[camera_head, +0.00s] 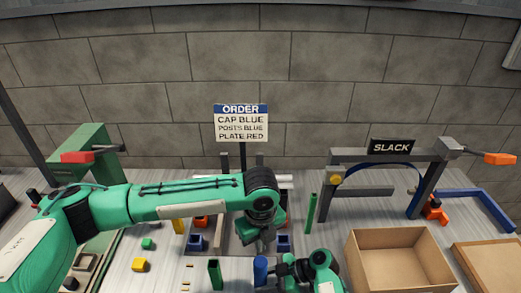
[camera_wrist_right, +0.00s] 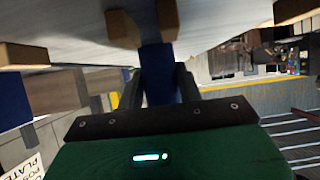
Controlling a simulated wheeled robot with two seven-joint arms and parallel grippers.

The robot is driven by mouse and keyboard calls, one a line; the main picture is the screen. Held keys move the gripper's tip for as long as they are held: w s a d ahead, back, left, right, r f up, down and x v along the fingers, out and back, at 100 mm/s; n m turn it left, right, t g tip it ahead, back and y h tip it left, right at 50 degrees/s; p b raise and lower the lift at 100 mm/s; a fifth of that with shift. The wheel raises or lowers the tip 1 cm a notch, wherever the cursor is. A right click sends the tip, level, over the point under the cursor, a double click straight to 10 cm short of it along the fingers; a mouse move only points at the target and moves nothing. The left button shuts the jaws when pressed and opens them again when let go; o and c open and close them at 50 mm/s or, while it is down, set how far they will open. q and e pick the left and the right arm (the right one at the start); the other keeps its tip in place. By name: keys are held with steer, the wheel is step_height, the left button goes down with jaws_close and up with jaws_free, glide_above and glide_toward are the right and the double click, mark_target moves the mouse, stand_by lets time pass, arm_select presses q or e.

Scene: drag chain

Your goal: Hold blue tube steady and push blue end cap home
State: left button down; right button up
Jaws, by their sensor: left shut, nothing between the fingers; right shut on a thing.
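The blue tube (camera_head: 260,268) stands upright near the front middle of the bench in the head view. My right gripper (camera_head: 280,269) is beside it, shut on it. In the right wrist view the blue tube (camera_wrist_right: 158,70) lies between the two dark fingers of the right gripper (camera_wrist_right: 160,88). My left gripper (camera_head: 266,246) points down, shut and empty, close above the tube's top. I cannot tell whether it touches. The blue end cap cannot be made out; the left gripper may hide it.
Blue blocks (camera_head: 194,241) stand behind the tube, with a green post (camera_head: 214,273) to its left. A taller green post (camera_head: 311,212) stands right of the left gripper. An open cardboard box (camera_head: 402,234) is at right.

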arm_select(q)
steer(key=shift+r, duration=0.5)
arm_select(e)
steer(key=o, duration=0.8)
steer(key=shift+o, duration=0.2)
steer(key=shift+d, duration=0.1)
